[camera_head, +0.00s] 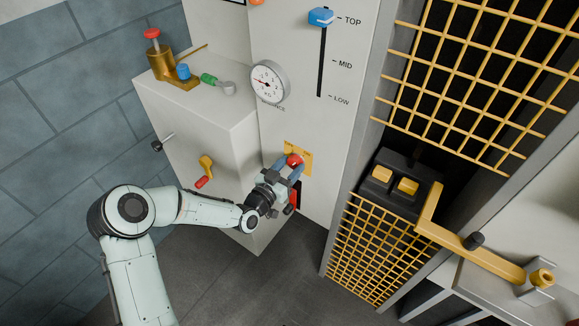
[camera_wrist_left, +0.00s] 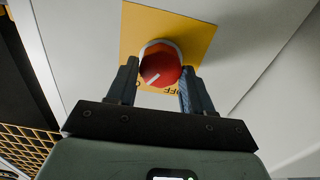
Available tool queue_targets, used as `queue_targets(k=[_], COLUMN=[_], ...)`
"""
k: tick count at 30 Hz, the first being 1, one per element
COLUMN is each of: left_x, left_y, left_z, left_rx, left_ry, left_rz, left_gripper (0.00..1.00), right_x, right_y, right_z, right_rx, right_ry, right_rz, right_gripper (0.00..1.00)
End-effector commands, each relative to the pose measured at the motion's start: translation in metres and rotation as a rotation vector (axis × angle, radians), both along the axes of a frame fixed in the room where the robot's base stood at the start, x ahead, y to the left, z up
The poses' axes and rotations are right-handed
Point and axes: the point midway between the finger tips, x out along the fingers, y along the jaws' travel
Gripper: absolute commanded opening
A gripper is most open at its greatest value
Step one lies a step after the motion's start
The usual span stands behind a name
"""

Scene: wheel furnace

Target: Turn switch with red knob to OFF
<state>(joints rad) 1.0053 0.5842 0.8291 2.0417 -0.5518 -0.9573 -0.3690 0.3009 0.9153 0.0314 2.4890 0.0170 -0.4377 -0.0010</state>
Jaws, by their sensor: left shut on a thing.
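The red knob (camera_head: 295,160) sits on a yellow plate (camera_head: 306,153) low on the white panel. In the left wrist view, the red knob (camera_wrist_left: 160,66) has a white mark pointing down-left in the picture. Upside-down lettering on the yellow plate (camera_wrist_left: 198,38), including "OFF", shows below the knob, partly hidden by the gripper. My left gripper (camera_head: 292,168) is shut on the knob, with a finger on each side of it, as the wrist view also shows (camera_wrist_left: 158,78). My right gripper is not in view.
A gauge (camera_head: 268,82) and a blue slider (camera_head: 321,16) are above the knob. A yellow grille (camera_head: 480,75) and a yellow bar (camera_head: 465,243) are on the right.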

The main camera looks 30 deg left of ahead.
Motion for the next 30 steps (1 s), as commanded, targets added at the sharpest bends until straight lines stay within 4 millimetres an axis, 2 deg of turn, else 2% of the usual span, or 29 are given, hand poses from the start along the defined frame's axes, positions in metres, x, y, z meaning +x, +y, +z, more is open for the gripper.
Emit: queue_targets(k=[30], left_x=[0.000], left_y=[0.002], left_z=[-0.002], left_rx=[-0.886], left_ry=[0.073], left_rz=[0.001], left_gripper=[0.20], right_x=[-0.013], right_y=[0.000], right_z=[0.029], right_rx=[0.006], right_ry=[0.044], right_rz=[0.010], right_gripper=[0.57])
